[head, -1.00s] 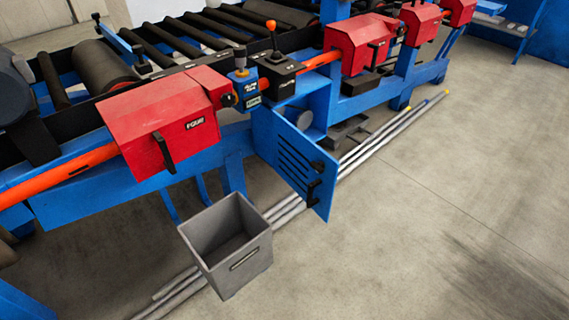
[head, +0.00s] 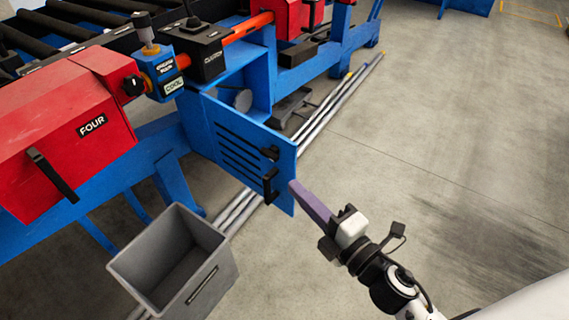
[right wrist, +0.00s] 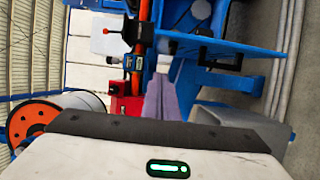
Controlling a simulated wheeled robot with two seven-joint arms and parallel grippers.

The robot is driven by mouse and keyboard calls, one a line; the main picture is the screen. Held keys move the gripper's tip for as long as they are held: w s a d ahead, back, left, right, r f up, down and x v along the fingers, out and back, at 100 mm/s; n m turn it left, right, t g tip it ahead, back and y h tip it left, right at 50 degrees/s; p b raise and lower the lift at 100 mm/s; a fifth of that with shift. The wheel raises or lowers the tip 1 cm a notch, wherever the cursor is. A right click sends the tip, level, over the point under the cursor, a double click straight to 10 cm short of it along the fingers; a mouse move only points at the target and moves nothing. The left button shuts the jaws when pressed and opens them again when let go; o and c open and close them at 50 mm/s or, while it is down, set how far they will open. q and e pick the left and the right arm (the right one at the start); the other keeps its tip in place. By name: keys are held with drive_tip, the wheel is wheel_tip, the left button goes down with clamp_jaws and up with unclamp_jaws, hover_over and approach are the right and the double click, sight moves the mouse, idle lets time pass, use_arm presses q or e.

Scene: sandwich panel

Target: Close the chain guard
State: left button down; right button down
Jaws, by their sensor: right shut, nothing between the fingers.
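The chain guard appears to be the blue slotted door (head: 240,143) on the blue machine frame. It stands swung open, outward from a blue box-like recess (head: 250,85), with a round grey part inside. Two black handles or latches sit near its free edge. My right gripper (head: 305,192) is shut and empty, its purple fingers just right of the door's free edge; I cannot tell whether they touch it. In the right wrist view the purple fingers (right wrist: 160,98) are together, and the blue door (right wrist: 225,55) lies beyond them. My left gripper is not in view.
A grey open bin (head: 175,262) stands on the floor left of the door. Metal rods (head: 325,115) lie on the floor along the frame. The floor at right is clear.

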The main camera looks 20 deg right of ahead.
sight(285, 154)
drive_tip(key=w, duration=0.7)
drive_tip(key=w+p, duration=0.1)
drive_tip(key=w, duration=0.3)
drive_tip(key=shift+a, duration=0.25)
drive_tip(key=shift+w+d, duration=0.25)
drive_tip(key=shift+d, duration=0.15)
